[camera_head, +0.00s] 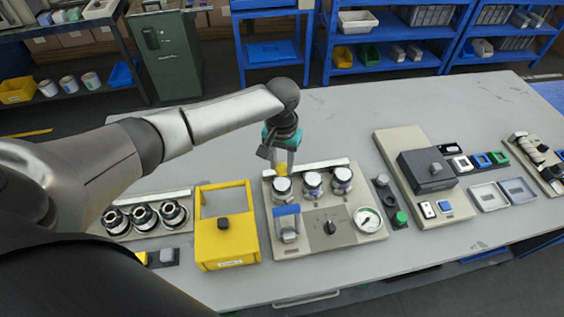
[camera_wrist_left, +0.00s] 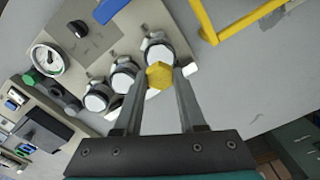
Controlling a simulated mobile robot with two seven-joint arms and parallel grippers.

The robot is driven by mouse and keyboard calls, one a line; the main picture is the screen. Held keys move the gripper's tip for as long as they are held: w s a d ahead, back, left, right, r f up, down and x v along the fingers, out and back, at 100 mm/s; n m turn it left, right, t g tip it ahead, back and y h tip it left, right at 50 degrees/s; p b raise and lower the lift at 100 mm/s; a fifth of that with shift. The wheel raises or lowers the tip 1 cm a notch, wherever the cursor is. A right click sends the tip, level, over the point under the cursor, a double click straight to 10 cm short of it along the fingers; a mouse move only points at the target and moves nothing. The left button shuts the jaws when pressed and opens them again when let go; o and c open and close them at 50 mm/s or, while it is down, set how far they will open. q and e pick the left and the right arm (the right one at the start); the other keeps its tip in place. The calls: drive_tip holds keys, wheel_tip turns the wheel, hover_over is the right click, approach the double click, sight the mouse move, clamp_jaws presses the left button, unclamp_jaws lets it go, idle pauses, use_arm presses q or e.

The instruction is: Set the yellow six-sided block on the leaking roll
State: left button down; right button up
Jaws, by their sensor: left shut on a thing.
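The yellow six-sided block (camera_wrist_left: 160,75) is between the fingertips of my left gripper (camera_wrist_left: 161,82), which is shut on it. In the head view the block (camera_head: 281,169) shows small, just above and behind the leftmost of three white-topped rolls (camera_head: 283,187) on the beige panel (camera_head: 290,247). In the wrist view this roll (camera_wrist_left: 157,51) is right beside the block; whether they touch I cannot tell. The middle roll (camera_head: 312,181) and right roll (camera_head: 342,177) stand clear. I cannot tell from the pictures which roll leaks. My right gripper is out of view.
The panel also has a blue-handled part (camera_head: 288,225), a black knob (camera_head: 330,227) and a gauge (camera_head: 367,219). A yellow open-framed box (camera_head: 225,245) stands left of it, then a rack with black ringed parts (camera_head: 144,215). The table behind the panel is clear.

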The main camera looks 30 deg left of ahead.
sight(282, 175)
use_arm(q)
drive_tip(key=shift+f+b, duration=1.9)
drive_tip(key=shift+b, duration=0.15)
drive_tip(key=shift+f, duration=0.65)
drive_tip(key=shift+c, duration=2)
unclamp_jaws()
